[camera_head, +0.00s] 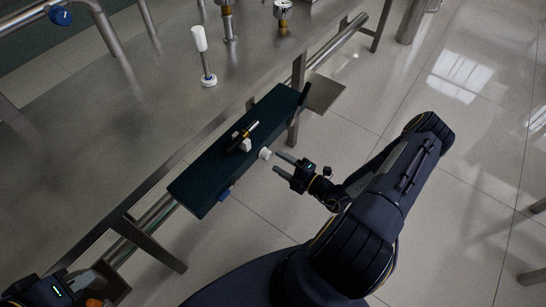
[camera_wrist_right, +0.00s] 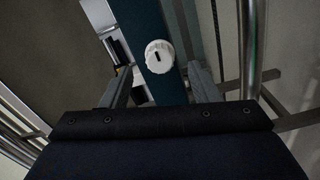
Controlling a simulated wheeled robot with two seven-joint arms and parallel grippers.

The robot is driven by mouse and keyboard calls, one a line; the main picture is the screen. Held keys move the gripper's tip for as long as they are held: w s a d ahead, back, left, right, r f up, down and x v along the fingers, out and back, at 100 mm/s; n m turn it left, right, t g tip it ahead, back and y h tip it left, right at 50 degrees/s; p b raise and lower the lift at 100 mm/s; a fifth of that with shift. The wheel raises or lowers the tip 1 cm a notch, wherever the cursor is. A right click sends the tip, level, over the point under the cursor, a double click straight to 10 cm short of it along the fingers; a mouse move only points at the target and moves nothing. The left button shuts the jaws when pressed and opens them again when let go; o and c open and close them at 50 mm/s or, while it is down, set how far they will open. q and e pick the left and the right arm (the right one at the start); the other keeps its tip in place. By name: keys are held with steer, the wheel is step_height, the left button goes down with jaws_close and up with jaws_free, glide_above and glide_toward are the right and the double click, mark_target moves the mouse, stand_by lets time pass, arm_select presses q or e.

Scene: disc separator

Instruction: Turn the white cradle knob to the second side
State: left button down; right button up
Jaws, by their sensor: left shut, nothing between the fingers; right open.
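The white cradle knob (camera_head: 265,154) sits on the near long side of a dark teal board-shaped cradle (camera_head: 205,185). In the right wrist view the knob (camera_wrist_right: 158,56) is round with a notched rim and a dark slot in its face. My right gripper (camera_head: 278,165) is open just to the right of the knob, fingers pointing at it. In the wrist view its fingers lie on either side of the knob, apart from it. My left gripper (camera_head: 92,281) is at the bottom left corner, shut and partly cut off, away from the cradle.
A black and gold cylinder (camera_head: 248,130) with white pieces lies on the cradle. A metal rail (camera_head: 330,48) runs along the bench edge.

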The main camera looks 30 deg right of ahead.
steer(key=shift+v, duration=1.6)
